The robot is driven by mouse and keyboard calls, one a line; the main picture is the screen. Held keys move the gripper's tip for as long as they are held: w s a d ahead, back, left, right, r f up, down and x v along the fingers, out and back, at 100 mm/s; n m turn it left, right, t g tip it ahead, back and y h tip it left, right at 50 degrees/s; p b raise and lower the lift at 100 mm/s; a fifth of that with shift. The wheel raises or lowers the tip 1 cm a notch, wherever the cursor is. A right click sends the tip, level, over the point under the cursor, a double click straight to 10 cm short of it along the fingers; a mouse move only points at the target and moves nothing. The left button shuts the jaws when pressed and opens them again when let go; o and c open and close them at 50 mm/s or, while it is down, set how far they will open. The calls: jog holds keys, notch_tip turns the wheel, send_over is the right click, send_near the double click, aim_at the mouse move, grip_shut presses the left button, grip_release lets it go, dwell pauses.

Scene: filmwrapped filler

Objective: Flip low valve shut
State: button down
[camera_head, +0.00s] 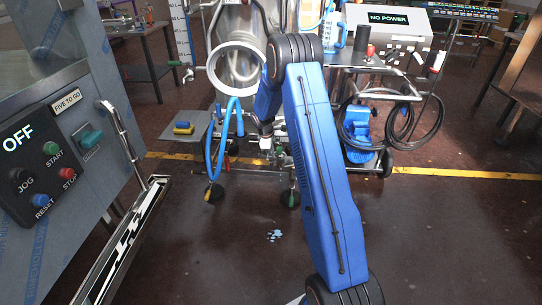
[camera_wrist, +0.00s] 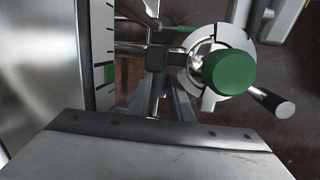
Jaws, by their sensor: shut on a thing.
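My gripper (camera_wrist: 166,72) is at the low pipework of the steel vessel. In the wrist view its two grey fingers close on a dark block-like piece (camera_wrist: 164,58), which looks like the low valve's handle. Just right of it are a round steel clamp fitting (camera_wrist: 212,42), a green round knob (camera_wrist: 231,72) and a short steel stub (camera_wrist: 270,102). The handle's full length and its angle to the pipe are unclear. In the head view my blue arm reaches down to the fittings (camera_head: 266,143), and the fingertips are too small to make out.
The steel vessel (camera_head: 240,60) stands on a wheeled frame with a blue hose (camera_head: 221,150). A cart with a coiled black hose (camera_head: 405,122) is at right. A machine panel reading OFF (camera_head: 35,150) fills the left. A small spill (camera_head: 275,235) lies on the open floor.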

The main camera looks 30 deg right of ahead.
jog(key=c, duration=1.6)
grip_release()
jog(key=shift+a, duration=0.1)
